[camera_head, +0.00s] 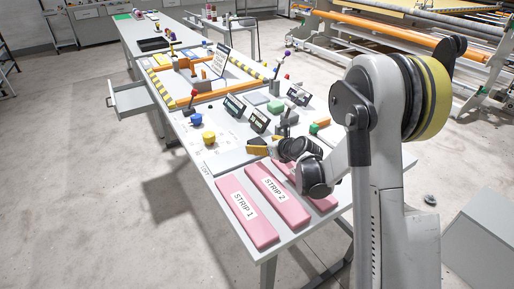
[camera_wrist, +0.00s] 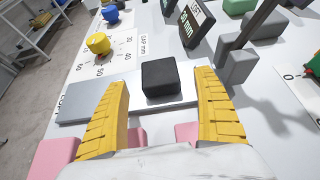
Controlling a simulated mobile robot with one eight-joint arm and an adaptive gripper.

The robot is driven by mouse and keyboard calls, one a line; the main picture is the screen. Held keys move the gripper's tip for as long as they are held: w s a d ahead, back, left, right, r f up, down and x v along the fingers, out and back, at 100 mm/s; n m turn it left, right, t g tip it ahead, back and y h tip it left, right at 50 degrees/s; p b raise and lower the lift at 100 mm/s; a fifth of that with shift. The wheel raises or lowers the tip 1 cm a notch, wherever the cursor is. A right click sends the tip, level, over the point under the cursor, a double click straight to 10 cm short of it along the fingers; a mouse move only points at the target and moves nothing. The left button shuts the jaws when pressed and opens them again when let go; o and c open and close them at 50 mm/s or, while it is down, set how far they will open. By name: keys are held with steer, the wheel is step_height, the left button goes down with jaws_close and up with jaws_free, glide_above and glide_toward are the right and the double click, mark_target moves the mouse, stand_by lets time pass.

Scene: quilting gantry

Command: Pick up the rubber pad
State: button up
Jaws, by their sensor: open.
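A black block (camera_wrist: 161,78), which I take to be the rubber pad, rests on a flat grey plate (camera_wrist: 84,104) in the wrist view. My gripper (camera_wrist: 163,82) is open and empty, its yellow fingers spread to the left and right of the block with a gap on both sides. I cannot tell how far the fingertips are above the plate.
Pink strips, STRIP 1 (camera_head: 238,199) and STRIP 2 (camera_head: 269,181), lie at the table's near end. A yellow knob (camera_wrist: 98,43) and blue knob (camera_wrist: 110,14) stand beyond the plate. A dark labelled display (camera_wrist: 191,26) and a grey post block (camera_wrist: 236,62) stand close by on the right.

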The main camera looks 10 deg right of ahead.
mark_target(258, 143)
steer(key=b+x, duration=0.2)
steer(key=x, duration=0.2)
steer(key=shift+w+a+f, duration=0.1)
steer(key=shift+w+f, duration=0.15)
steer(key=shift+w, duration=0.05)
steer(key=shift+r, duration=0.15)
steer(key=c, duration=1.4)
steer(key=shift+r, duration=0.1)
